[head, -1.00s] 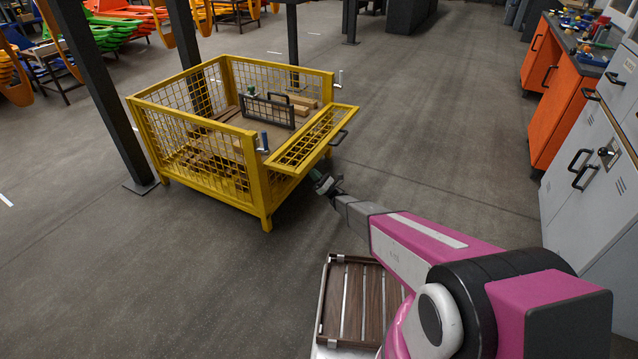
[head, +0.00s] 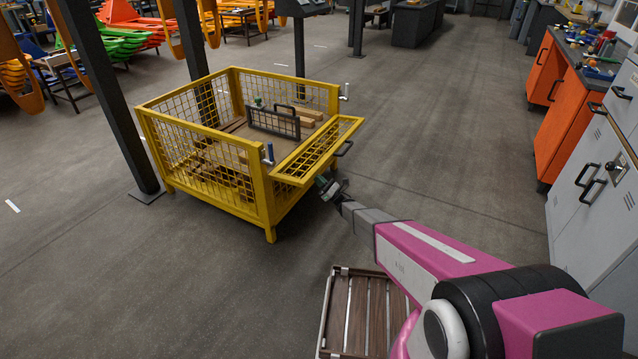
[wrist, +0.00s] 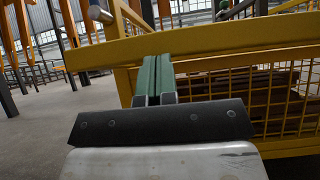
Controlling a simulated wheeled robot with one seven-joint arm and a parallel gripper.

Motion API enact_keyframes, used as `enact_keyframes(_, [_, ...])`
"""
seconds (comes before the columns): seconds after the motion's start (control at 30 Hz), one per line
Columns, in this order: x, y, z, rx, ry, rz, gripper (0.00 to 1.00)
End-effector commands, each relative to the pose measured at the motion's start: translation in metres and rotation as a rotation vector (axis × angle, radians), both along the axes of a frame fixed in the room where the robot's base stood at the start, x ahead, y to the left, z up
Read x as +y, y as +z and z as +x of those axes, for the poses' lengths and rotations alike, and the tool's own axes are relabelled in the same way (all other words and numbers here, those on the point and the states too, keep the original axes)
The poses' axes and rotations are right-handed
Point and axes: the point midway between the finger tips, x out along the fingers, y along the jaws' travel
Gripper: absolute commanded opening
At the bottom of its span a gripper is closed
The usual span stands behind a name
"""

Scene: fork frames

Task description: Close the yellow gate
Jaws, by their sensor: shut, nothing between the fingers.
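The yellow gate (head: 322,150) is a mesh flap on the right side of the yellow wire cage (head: 215,185).
Wooden blocks and a dark wire basket (head: 273,123) lie inside the cage. Orange and grey cabinets (head: 572,125) stand at the right. The floor between is clear.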

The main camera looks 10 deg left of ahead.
Motion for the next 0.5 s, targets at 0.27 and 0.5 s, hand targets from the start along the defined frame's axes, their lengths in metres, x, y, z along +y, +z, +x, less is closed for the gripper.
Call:
enact_keyframes(0.27, [0.001,0.033,-0.002,0.038,-0.001,-0.113,0.00])
enact_keyframes(0.5, [0.012,0.078,0.001,0.110,-0.001,-0.316,0.00])
